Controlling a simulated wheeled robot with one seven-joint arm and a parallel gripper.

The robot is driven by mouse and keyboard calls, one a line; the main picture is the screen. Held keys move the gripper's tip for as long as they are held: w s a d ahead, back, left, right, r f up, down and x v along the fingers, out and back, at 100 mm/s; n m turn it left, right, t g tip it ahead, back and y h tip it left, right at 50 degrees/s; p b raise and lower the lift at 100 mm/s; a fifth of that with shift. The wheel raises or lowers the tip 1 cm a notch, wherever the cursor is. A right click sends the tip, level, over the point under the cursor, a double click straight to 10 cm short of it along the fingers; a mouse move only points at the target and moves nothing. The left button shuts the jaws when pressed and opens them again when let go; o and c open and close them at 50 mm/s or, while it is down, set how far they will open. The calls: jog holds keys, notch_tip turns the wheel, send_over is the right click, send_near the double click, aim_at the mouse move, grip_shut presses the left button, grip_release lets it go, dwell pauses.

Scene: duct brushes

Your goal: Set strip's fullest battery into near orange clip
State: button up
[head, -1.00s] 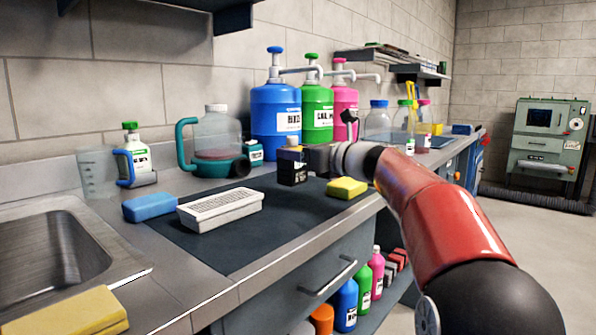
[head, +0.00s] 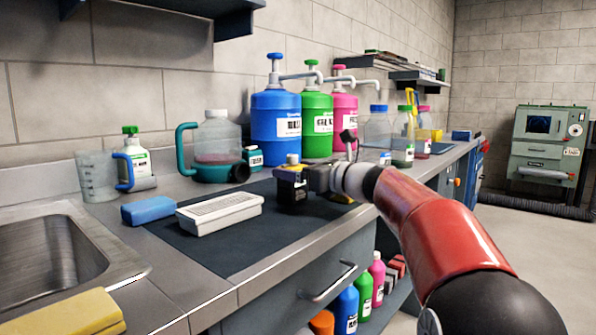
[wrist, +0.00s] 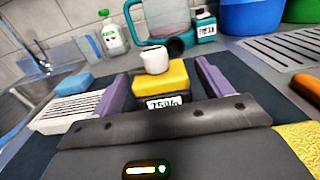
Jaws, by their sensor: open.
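My gripper (wrist: 163,88) is open, with its two purple fingers apart. Between them is a yellow-topped black block (wrist: 175,76) with a white cap and a label that seems to read 75%. It looks like a battery. In the head view, the block (head: 290,175) is at my gripper (head: 293,187), low over the dark mat. I cannot tell whether the fingers touch it. A white slotted strip (head: 220,212) lies on the mat to the left, and also shows in the wrist view (wrist: 75,112). An orange object (wrist: 308,84) at the wrist view's right edge is cut off; I cannot tell if it is a clip.
A blue sponge (head: 148,210) lies left of the strip. A teal-handled jug (head: 215,145) and large blue, green and pink bottles stand behind the mat. A yellow sponge (wrist: 300,145) is close on the right. The sink (head: 60,255) is at the left; the mat's front is clear.

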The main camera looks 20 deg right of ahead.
jog(key=shift+r, duration=0.2)
jog(key=v, duration=1.1)
jog(key=shift+s+f, duration=0.1)
jog(key=shift+o, duration=0.4)
jog(key=shift+s+d+f+b, duration=0.1)
jog(key=shift+s+d+b, duration=0.05)
jog(key=shift+b, duration=0.25)
jog(key=w+f+b, duration=0.1)
jog(key=b, duration=0.2)
jog(key=w+a+f+b, duration=0.1)
jog(key=b, duration=0.2)
jog(key=shift+a, duration=0.25)
jog(key=shift+w+a+r+b, duration=0.2)
jog(key=shift+w+a+b, duration=0.1)
jog(key=shift+b, duration=0.35)
jog(key=shift+w+a+r+b, duration=0.3)
jog(key=shift+r+b, duration=0.1)
jog(key=shift+r, duration=0.05)
jog(key=x, duration=0.7)
jog(key=shift+w+a+r+p, duration=0.1)
jog(key=shift+w+r+p, duration=0.2)
jog(key=shift+p, duration=0.1)
jog(key=c, duration=1.5)
